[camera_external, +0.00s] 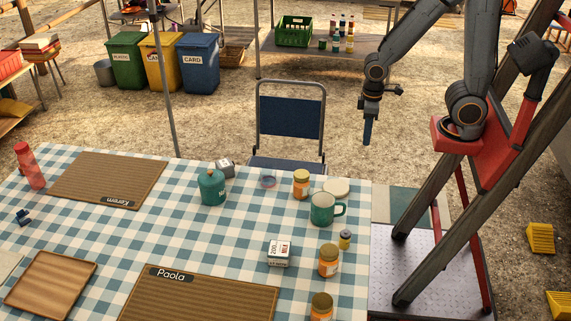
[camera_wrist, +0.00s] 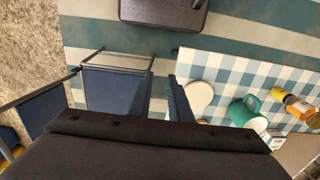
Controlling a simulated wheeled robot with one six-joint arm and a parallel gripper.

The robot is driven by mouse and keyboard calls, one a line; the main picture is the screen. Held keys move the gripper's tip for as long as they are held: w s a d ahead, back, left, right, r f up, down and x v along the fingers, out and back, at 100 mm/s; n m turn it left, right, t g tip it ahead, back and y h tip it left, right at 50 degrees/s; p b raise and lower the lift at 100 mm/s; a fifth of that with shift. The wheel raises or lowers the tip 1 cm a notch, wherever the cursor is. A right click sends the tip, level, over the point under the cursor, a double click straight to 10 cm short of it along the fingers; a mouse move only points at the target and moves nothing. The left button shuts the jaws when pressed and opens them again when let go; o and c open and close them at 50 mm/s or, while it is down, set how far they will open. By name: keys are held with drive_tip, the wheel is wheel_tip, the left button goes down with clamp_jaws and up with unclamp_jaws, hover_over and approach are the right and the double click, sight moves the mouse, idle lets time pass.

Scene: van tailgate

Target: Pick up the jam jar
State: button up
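Several similar jars with orange contents and pale labels stand on the checked table (camera_external: 225,240). One jar (camera_external: 301,184) stands at the far right edge, one (camera_external: 329,260) nearer on the right, and one (camera_external: 321,306) is cut by the bottom edge. I cannot read which holds jam. The wrist view shows one orange jar (camera_wrist: 299,107) at the right and a sliver of another orange thing behind my gripper. My gripper (camera_external: 367,132) hangs pointing down, beyond the table's far right corner and apart from the jars. In the wrist view its two fingers (camera_wrist: 161,88) are apart with nothing between them.
A teal mug (camera_external: 322,208), white round lid or plate (camera_external: 336,187), small yellow jar (camera_external: 345,240) and white box (camera_external: 279,253) stand around the jars. A teal canister (camera_external: 212,187) is to the left. A blue folding chair (camera_external: 289,120) stands behind the table.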

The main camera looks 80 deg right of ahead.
drive_tip(key=o, duration=1.1)
drive_tip(key=shift+r, duration=0.1)
